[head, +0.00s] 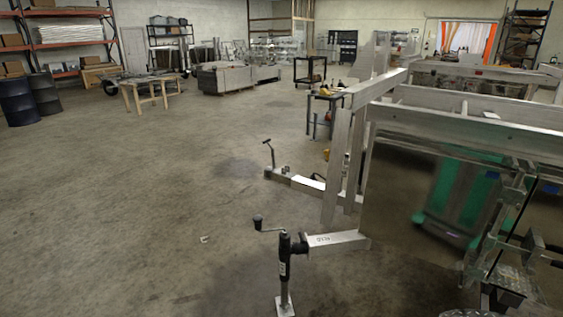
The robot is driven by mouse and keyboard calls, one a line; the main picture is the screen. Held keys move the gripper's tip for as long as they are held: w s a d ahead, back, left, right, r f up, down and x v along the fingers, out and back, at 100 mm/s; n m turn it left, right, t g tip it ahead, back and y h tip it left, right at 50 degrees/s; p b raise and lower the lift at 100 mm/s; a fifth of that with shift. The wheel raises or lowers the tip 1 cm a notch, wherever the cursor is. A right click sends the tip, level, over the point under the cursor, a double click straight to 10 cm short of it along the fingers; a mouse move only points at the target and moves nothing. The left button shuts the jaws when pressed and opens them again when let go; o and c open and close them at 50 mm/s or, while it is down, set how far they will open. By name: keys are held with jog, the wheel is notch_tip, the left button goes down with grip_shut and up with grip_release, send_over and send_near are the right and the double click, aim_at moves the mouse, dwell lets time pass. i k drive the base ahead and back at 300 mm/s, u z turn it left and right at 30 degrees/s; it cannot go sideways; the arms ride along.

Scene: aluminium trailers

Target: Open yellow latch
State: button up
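I cannot make out a yellow latch in the head view. A small yellow thing (327,154) shows low beside the workbench in the middle distance, too small to identify. An aluminium trailer frame (465,118) fills the right side. Its near tongue (338,240) ends at a black jack with a crank handle (285,258), standing upright on a foot plate. My gripper is not in view.
A second tongue with a jack (268,160) lies further back. A green and grey bin (458,202) stands under the trailer frame. A wooden table (145,88) and dark drums (18,102) stand at the far left. The concrete floor at left and centre is clear.

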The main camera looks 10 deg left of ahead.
aim_at(326, 152)
jog(key=u, duration=1.15)
jog(key=k, duration=1.15)
jog(key=u, duration=1.1)
jog(key=i, duration=2.3)
jog(key=z, duration=0.85)
jog(key=i, duration=1.1)
jog(key=z, duration=1.15)
jog(key=i, duration=0.9)
jog(key=z, duration=0.55)
